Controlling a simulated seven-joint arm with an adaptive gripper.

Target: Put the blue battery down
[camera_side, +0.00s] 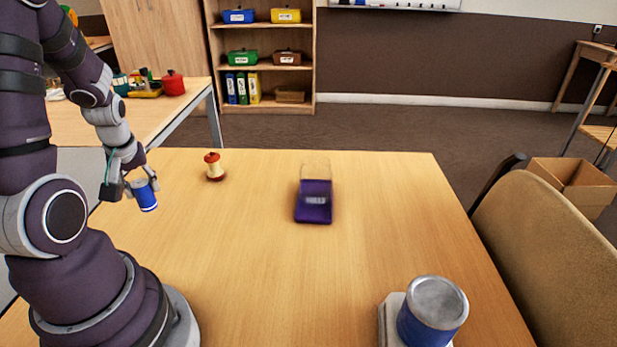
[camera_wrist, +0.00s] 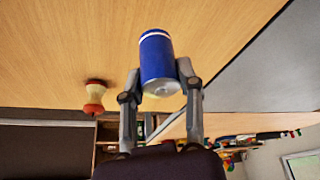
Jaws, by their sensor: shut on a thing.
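The blue battery (camera_side: 147,199) is a small blue cylinder with a pale band, at the left of the side view. My gripper (camera_side: 137,188) is shut on it, a finger on each side, and holds it slightly tilted near the table's left edge. I cannot tell exactly how high it is above the table. In the wrist view the battery (camera_wrist: 157,57) sits between the fingers of my gripper (camera_wrist: 162,86), its silver end toward the wrist.
An apple core (camera_side: 214,167) stands on the wooden table (camera_side: 250,270) near the battery. A purple box with a clear part (camera_side: 313,205) lies mid-table. A large blue can with a grey lid (camera_side: 430,318) is at the front right on a white base (camera_side: 388,322). Bare table lies between them.

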